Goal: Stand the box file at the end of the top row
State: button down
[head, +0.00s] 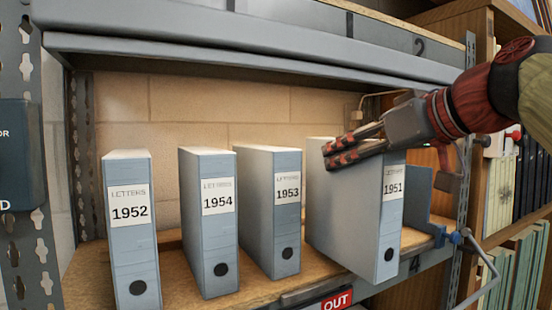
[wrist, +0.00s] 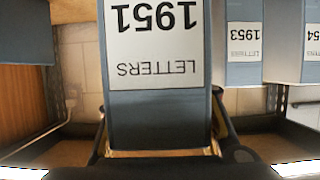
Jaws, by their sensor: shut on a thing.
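The box file labelled LETTERS 1951 (head: 350,225) is grey-blue and upright at the right end of a row on a wooden shelf (head: 255,292). Its lower front reaches over the shelf's front edge; I cannot tell whether its base touches the shelf. My gripper (head: 340,152) is shut on this file near its top, coming from the right. In the wrist view the file's label (wrist: 155,45) shows upside down, close up, between the fingers. To its left stand box files 1953 (head: 270,215), 1954 (head: 208,225) and 1952 (head: 130,235), upright with gaps between them.
A blue-grey bookend (head: 418,195) stands just right of the 1951 file. A metal upper shelf (head: 250,50) runs overhead. A perforated post (head: 28,150) is at the left. A red OUT sign (head: 336,301) hangs at the front edge. Other books (head: 505,180) fill the right bay.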

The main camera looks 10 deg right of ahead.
aim_at(312, 157)
jog(key=w+a+p, duration=0.1)
jog(key=w, duration=0.2)
jog(key=w+a+p, duration=0.1)
jog(key=w, duration=0.3)
jog(key=w+a+p, duration=0.1)
jog(key=w, duration=0.2)
jog(key=shift+w+a+r+p, duration=0.2)
jog(key=shift+a+p, duration=0.05)
jog(key=shift+p, duration=0.05)
jog(key=shift+w+f, duration=0.6)
jog(key=shift+f, duration=0.15)
jog(key=shift+s+f, duration=0.15)
jog(key=shift+s, duration=0.2)
jog(key=shift+w, duration=0.15)
jog(key=c, duration=1)
grip_release()
jog(key=shift+f, duration=0.1)
